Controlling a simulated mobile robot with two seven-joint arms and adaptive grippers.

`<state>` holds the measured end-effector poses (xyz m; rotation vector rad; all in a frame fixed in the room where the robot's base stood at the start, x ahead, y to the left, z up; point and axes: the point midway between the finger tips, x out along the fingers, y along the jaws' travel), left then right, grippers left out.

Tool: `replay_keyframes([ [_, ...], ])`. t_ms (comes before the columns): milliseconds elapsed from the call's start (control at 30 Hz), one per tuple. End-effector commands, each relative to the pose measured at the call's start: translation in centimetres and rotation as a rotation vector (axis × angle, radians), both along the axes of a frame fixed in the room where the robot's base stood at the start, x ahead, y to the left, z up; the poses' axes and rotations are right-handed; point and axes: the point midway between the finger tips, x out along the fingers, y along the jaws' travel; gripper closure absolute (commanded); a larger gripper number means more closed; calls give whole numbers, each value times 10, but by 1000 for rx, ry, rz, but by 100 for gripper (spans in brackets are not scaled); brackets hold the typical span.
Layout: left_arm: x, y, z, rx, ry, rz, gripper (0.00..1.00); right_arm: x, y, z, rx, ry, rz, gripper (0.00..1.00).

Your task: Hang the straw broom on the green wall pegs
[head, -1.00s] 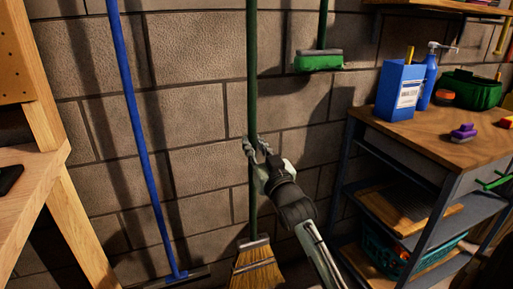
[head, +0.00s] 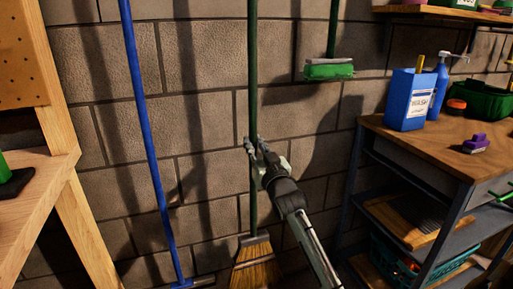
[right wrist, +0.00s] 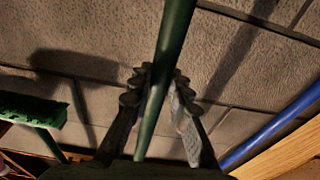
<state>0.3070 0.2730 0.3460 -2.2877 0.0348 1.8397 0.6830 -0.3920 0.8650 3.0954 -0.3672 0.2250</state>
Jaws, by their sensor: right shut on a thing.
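The straw broom has a green handle (head: 253,80) and a tan straw head (head: 257,265). It stands roughly upright before the block wall in the head view, its top cut off by the frame. My right gripper (head: 252,145) is shut on the green handle, a little above the straw head. In the right wrist view the handle (right wrist: 168,60) runs between the two fingers (right wrist: 160,90). The bottom of the straw is cut off, so I cannot tell whether it touches the floor. The green wall pegs are not in view. My left gripper is not in view.
A blue-handled tool (head: 145,130) leans left of the broom. A green brush (head: 330,69) hangs to its right. A wooden bench (head: 35,190) stands at left. A workbench (head: 430,150) with a blue box (head: 410,100) stands at right.

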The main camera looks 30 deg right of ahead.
Motion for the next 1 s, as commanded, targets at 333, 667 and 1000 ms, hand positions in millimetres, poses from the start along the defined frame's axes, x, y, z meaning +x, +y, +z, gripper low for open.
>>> replay_keyframes([
  [333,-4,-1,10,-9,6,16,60,22,-5,1,-3,-8,1,100],
  [667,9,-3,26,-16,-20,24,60,33,-8,0,-3,-8,1,100],
  [1000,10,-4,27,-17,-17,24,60,34,-8,0,-3,-7,1,100],
])
